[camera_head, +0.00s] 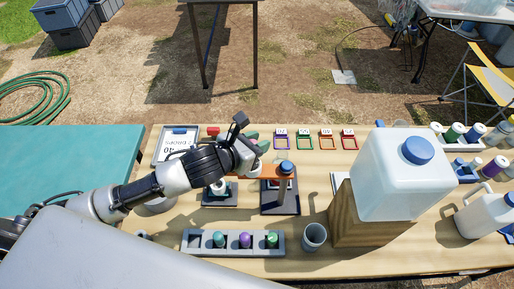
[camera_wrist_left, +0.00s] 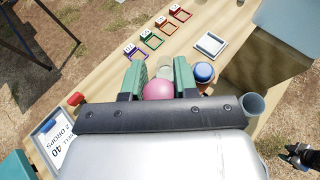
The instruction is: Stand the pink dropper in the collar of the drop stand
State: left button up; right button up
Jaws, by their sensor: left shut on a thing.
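My left gripper (camera_head: 258,152) is over the table, beside the orange arm (camera_head: 268,172) of what looks like the drop stand. In the left wrist view, the green fingers of the left gripper (camera_wrist_left: 159,82) are shut on the pink dropper, whose round pink bulb (camera_wrist_left: 158,90) shows between them. The dropper's lower part is hidden, and in the head view I cannot make it out. A blue round top (camera_head: 285,167) stands at the arm's right end, above a dark base (camera_head: 281,206). I cannot tell where the collar opening is. A dark gripper (camera_wrist_left: 297,157), seemingly my right, shows at the wrist view's edge.
A rack (camera_head: 205,245) with green and purple caps lies in front, with a grey cup (camera_head: 314,236) to its right. A large blue-capped container (camera_head: 395,180) stands on a wooden block (camera_head: 350,220). Coloured square frames (camera_head: 326,140) and a sign (camera_head: 178,143) lie behind.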

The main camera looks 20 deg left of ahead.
pick_arm(q)
notch_tip(320, 180, down, 3)
jog(key=shift+s+r, duration=0.1)
jog(key=shift+r, duration=0.1)
jog(key=shift+f, duration=0.2)
pick_arm(e)
jog(key=shift+r, duration=0.3)
pick_arm(q)
jog(key=shift+f, duration=0.2)
jog(key=o, duration=0.9)
pick_arm(e)
jog(key=shift+s+a, duration=0.15)
jog(key=shift+a, duration=0.2)
